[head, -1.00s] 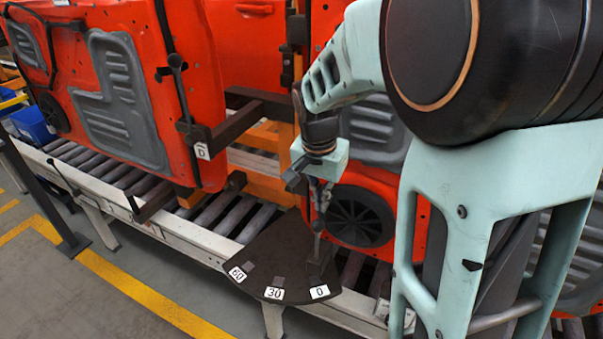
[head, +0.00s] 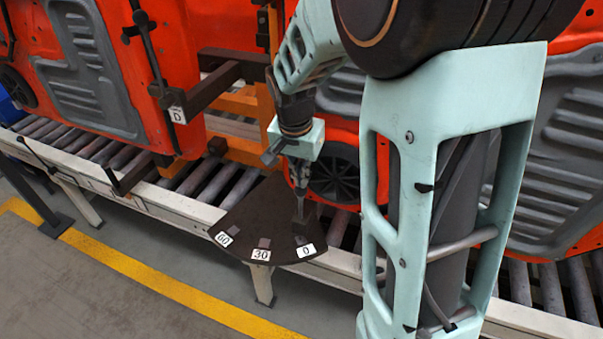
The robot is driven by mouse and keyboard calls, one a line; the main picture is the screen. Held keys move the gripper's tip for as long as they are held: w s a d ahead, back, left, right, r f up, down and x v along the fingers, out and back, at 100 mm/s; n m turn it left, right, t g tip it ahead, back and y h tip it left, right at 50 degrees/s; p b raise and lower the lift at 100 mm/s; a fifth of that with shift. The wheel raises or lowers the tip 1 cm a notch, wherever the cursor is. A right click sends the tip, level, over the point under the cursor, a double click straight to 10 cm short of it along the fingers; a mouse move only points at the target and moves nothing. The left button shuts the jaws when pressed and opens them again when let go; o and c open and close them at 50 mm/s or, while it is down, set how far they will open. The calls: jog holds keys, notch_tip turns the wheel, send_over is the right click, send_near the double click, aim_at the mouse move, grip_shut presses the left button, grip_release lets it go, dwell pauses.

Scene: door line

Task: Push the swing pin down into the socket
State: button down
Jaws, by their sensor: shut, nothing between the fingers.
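The dark fan-shaped plate (head: 247,222) juts out from the conveyor's front, with white labels 60, 30 and 0 along its curved edge. A thin grey upright part, seemingly the swing pin (head: 300,212), stands on the plate behind the 0 label (head: 306,250). My gripper (head: 301,188) points down directly above it in the head view, with its fingers shut and empty. The fingertips are small and dark, so I cannot tell whether they touch the pin's top. The socket cannot be made out; small grey patches lie behind the 30 and 60 labels.
The roller conveyor (head: 215,185) runs behind the plate. My arm covers much of the right side. Grey floor with a yellow line (head: 150,278) is free in front.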

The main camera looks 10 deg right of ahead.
aim_at(301, 200)
jog(key=shift+s+b+x, duration=0.2)
jog(key=shift+b+x, duration=0.35)
jog(key=shift+x, duration=0.65)
jog(key=shift+s+a+r, duration=0.1)
